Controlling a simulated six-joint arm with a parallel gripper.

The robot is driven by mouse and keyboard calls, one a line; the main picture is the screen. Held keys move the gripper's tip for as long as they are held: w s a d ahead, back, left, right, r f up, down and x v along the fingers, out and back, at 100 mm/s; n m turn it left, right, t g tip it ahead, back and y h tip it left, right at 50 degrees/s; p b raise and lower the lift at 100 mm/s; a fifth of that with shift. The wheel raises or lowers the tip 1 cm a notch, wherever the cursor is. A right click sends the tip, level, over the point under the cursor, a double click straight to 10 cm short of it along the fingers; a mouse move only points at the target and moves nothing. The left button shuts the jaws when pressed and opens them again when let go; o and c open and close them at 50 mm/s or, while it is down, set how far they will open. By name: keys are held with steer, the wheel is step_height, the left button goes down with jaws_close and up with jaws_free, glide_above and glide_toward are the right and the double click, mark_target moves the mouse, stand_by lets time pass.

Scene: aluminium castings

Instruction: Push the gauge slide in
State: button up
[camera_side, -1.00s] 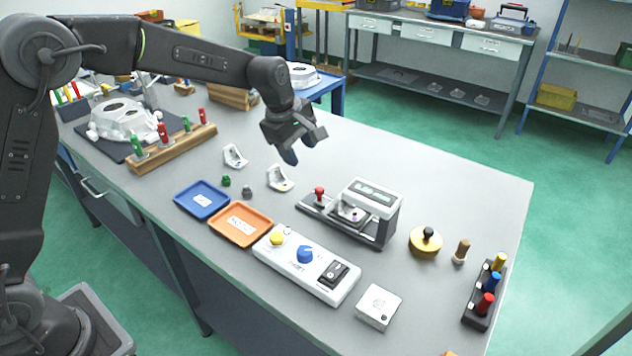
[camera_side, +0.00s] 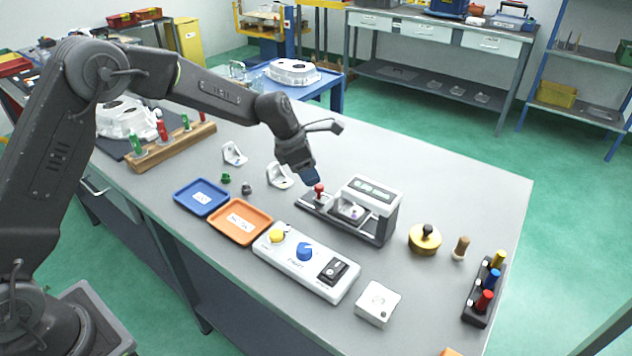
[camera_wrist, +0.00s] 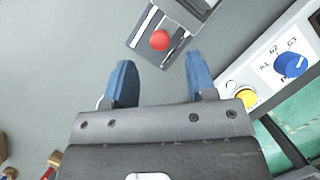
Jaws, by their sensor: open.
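The gauge (camera_side: 372,207) is a grey box with a display, standing on a dark base on the bench. Its slide has a red knob (camera_side: 319,190) at the left end of a rail; the knob also shows in the wrist view (camera_wrist: 159,40). A small part sits in the gauge's bay, right of the knob. My gripper (camera_side: 311,177) is just above and left of the red knob. In the wrist view my gripper's two blue fingers (camera_wrist: 160,78) are apart with nothing between them, and the knob lies beyond their tips. Contact with the knob does not show.
A control panel (camera_side: 306,262) with a blue dial and yellow button lies in front of the gauge. A blue tray (camera_side: 202,211) and an orange tray (camera_side: 241,237) are to its left. A white bracket (camera_side: 279,175) stands close behind my gripper. A brass weight (camera_side: 425,240) stands right.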

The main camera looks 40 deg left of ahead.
mark_target(318, 186)
steer(key=shift+x, duration=2.15)
jaws_close()
